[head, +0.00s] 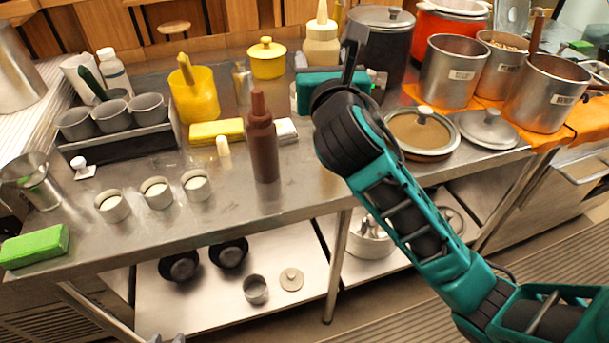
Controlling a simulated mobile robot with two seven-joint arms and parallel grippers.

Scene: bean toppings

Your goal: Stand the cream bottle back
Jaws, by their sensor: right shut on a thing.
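The cream bottle (322,42) is a pale squeeze bottle with a pointed nozzle. It is upright at the back of the steel counter, left of a dark lidded pot. My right gripper (322,76) reaches in from the right and is shut on the bottle's lower part. The gripper body hides its fingertips and the bottle's base, so I cannot tell whether the base touches the counter. Small grey tips at the bottom edge look like my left gripper (166,339), mostly out of frame.
A brown bottle (262,140) stands in front, left of my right gripper. A yellow jug (195,92) and yellow lidded pot (267,60) are further left. The dark pot (377,42) and a lidded pan (421,133) are close on the right.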

